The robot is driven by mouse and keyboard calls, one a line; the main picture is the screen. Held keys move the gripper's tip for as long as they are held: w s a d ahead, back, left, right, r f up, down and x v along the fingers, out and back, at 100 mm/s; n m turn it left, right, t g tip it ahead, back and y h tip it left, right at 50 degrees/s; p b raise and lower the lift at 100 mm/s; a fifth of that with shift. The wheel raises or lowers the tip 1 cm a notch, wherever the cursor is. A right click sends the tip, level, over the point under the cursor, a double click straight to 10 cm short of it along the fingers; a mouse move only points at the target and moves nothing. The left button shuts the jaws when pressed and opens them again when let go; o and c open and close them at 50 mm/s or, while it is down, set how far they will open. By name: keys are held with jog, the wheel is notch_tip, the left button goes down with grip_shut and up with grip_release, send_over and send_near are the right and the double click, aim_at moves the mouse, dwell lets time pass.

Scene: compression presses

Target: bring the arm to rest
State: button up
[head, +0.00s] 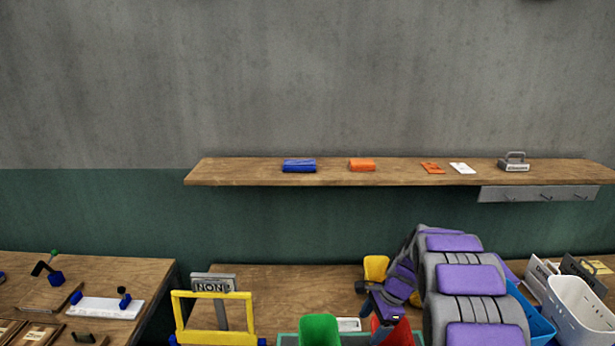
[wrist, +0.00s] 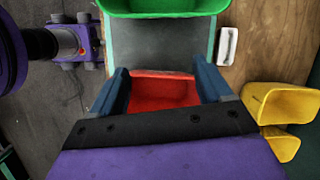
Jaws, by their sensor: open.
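My arm, grey with purple pads, reaches over the bench at the lower right of the head view. In the wrist view my gripper (wrist: 163,88) has its two blue fingers wide apart. A red bin (wrist: 162,91) shows between and beyond the fingers; I cannot tell whether they touch it. The red bin also shows in the head view (head: 399,334), partly hidden by my arm. Nothing is seen held in the gripper.
A green bin (head: 319,330) stands left of the red one, and yellow bins (wrist: 285,103) sit to the right in the wrist view. A yellow frame (head: 212,318) stands on the bench. A white basket (head: 580,312) and blue bin (head: 535,318) are right of my arm. A shelf (head: 240,172) runs above.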

jog(key=s+a+r+n+h+b, duration=0.1)
jog(key=s+r+n+b, duration=0.15)
jog(key=s, duration=0.45)
jog(key=s+a+r+n+g+b, duration=0.1)
jog(key=s+r+n, duration=0.2)
jog(key=s, duration=0.4)
jog(key=s+a+r+n+h+b, duration=0.1)
jog(key=s+a+r+n, duration=0.15)
jog(key=s, duration=0.45)
jog(key=s+d+f+n+h+b, duration=0.1)
jog(key=s+n+b, duration=0.3)
jog(key=s, duration=1.7)
jog(key=n, duration=0.3)
jog(key=shift+d+f+n+g+h, duration=0.15)
jog(key=shift+f+n+g+h, duration=0.15)
jog(key=shift+f+g+h, duration=0.1)
